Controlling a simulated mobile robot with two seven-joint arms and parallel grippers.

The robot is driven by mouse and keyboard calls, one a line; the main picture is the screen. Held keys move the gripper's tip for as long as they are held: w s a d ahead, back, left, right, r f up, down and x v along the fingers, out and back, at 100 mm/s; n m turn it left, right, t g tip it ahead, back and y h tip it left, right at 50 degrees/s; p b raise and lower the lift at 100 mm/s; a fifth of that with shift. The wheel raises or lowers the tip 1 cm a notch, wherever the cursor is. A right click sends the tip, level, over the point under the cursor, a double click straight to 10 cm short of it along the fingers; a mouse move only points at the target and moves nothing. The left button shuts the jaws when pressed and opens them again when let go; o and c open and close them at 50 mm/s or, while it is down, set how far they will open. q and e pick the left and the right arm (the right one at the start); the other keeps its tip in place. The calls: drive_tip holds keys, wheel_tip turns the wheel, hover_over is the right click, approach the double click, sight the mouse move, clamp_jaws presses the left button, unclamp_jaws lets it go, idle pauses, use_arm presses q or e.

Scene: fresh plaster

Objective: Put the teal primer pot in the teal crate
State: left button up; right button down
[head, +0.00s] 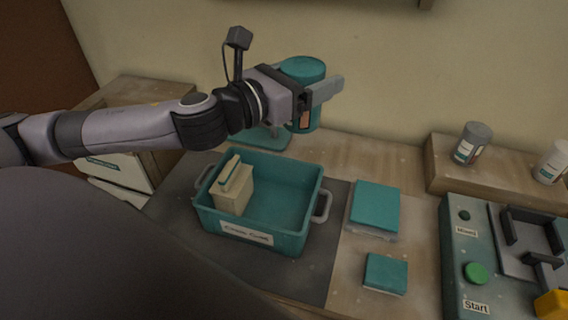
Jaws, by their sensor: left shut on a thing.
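The teal primer pot (303,70) is in my left gripper (322,96), whose jaws are shut on it. The pot is held upright, up behind the teal crate; the gripper covers part of its side. The teal crate (286,243) stands on a dark mat, with grey side handles and a label on its front. A beige box with a teal-edged top (232,192) stands inside it at the left. The right part of the crate's floor is bare. My right gripper is not in view.
A teal stand (267,139) is behind the crate. Teal-topped boxes (375,207) (386,273) lie to its right. A machine with a green Start button (475,272) is at the right. A grey-lidded pot (472,143) and a white pot (553,162) stand on a wooden ledge (505,165).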

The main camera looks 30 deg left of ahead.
use_arm(q)
wheel_tip(320, 180, down, 18)
drive_tip(key=b, duration=0.4)
drive_tip(key=shift+f, duration=0.2)
drive_tip(key=shift+f+b, duration=0.45)
drive_tip(key=shift+f, duration=0.05)
drive_tip(key=o, duration=1.4)
drive_tip(key=shift+c, duration=0.2)
drive_tip(key=r+b+v, duration=0.1)
drive_tip(key=b+v, duration=0.1)
drive_tip(key=v, duration=1)
